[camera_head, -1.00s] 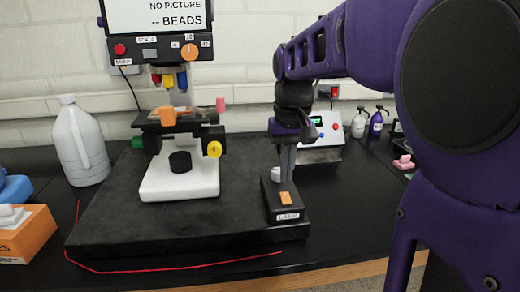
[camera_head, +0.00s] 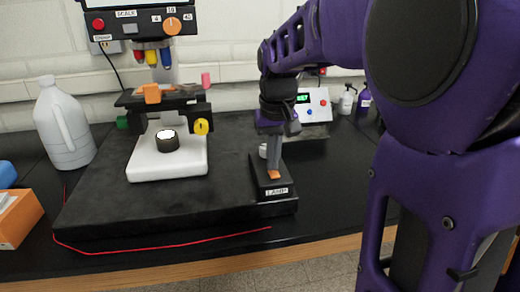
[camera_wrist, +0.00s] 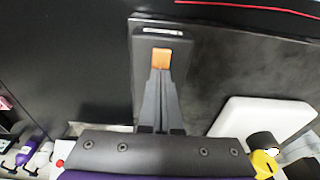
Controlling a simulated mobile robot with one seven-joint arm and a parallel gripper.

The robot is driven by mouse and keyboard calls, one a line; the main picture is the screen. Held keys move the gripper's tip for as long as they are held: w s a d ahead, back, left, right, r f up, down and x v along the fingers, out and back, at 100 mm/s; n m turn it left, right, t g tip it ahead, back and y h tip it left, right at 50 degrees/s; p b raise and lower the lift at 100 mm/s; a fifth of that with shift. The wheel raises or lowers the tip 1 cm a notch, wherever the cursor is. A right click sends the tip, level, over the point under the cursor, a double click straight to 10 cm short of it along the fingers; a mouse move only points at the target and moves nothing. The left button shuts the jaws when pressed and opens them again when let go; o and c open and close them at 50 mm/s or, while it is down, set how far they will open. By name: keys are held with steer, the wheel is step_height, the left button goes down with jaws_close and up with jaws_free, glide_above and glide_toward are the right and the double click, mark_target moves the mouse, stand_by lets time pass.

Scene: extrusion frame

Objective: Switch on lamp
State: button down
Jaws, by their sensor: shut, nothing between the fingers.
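The lamp switch box (camera_head: 259,183) is a small black box labelled LAMP at the right front of the dark base plate. Its orange rocker (camera_head: 273,175) is partly covered by my fingertips. In the wrist view the orange rocker (camera_wrist: 161,58) lies right at the tips of my gripper (camera_wrist: 160,72). My gripper (camera_head: 273,167) points down and is shut with nothing in it; its tips touch or nearly touch the rocker. The microscope lamp (camera_head: 167,136), a black cylinder on the white foot (camera_head: 150,170), shows a bright white top.
A white jug (camera_head: 62,128) and an orange box (camera_head: 17,218) are at the left. A red cord (camera_head: 165,246) runs along the front. A device with a green display (camera_head: 312,104) stands behind my gripper.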

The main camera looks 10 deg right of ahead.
mark_target(275, 174)
steer(key=shift+s+f, duration=0.1)
steer(key=shift+s, duration=0.15)
steer(key=shift+s, duration=0.6)
steer(key=shift+r, duration=0.25)
steer(key=shift+r+p, duration=0.5)
steer(key=shift+p, duration=0.05)
step_height(275, 174, up, 13)
steer(key=s+p, duration=0.1)
steer(key=p, duration=0.3)
steer(key=shift+s, duration=0.35)
steer(key=shift+w+p, duration=0.1)
steer(key=shift+p, duration=0.3)
steer(key=shift+w+p, duration=0.65)
steer(key=shift+p, duration=0.15)
